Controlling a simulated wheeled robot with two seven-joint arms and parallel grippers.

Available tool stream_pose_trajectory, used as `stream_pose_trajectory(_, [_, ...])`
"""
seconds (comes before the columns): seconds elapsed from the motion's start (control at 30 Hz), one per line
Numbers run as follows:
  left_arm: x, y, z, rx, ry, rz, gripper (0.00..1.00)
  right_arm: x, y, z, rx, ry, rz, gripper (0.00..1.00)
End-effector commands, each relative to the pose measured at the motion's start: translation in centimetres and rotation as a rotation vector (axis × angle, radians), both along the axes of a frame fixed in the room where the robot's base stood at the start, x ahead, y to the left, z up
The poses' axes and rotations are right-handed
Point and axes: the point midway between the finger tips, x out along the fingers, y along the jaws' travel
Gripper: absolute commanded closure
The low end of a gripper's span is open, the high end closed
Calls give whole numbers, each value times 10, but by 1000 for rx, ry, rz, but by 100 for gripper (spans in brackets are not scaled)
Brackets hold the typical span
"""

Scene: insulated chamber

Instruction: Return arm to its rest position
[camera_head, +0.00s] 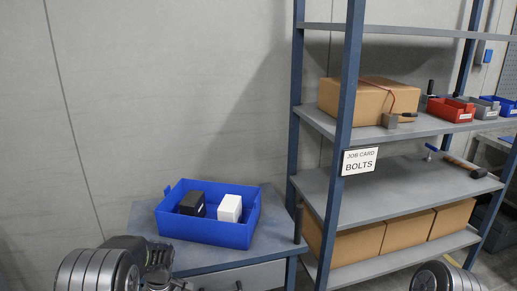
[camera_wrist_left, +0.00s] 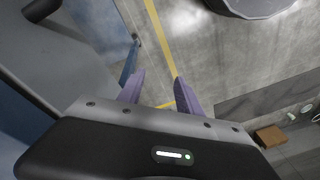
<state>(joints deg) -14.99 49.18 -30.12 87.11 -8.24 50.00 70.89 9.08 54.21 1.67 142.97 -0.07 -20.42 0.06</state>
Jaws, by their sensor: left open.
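My left arm (camera_head: 100,268) comes in at the bottom left of the head view, in front of and below the small table (camera_head: 145,222). My left gripper (camera_wrist_left: 158,92) shows in the left wrist view with its two purple fingers apart and nothing between them. It points towards the floor (camera_wrist_left: 205,60), clear of any object. In the head view the gripper's fingers cannot be made out. Only a rounded part of my right arm (camera_head: 445,278) shows at the bottom right. My right gripper is out of view.
A blue bin (camera_head: 205,232) on the table holds a black box (camera_head: 192,203) and a white box (camera_head: 229,208). A shelving rack (camera_head: 345,125) with cartons, small bins and tools stands to the right. In the left wrist view a table edge lies at the left.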

Motion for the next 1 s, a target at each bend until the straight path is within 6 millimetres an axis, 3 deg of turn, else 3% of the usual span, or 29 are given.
stream_pose_trajectory(0.1, [-47, -33, -68, -125, 24, -207, 58, 0, 0, 0, 0, 0, 0, 57])
stream_pose_trajectory(0.23, [-116, -89, -130, -282, -9, -489, 58, 0, 0, 0, 0, 0, 0, 57])
stream_pose_trajectory(0.33, [-174, -134, -152, -380, -69, -695, 58, 0, 0, 0, 0, 0, 0, 57])
stream_pose_trajectory(0.4, [-210, -162, -156, -426, -119, -819, 58, 0, 0, 0, 0, 0, 0, 57])
stream_pose_trajectory(0.5, [-248, -190, -150, -460, -186, -959, 58, 0, 0, 0, 0, 0, 0, 57])
stream_pose_trajectory(0.67, [-274, -208, -141, -472, -242, -1068, 58, 0, 0, 0, 0, 0, 0, 57])
stream_pose_trajectory(1.0, [-275, -209, -140, -470, -249, -1081, 58, 0, 0, 0, 0, 0, 0, 57])
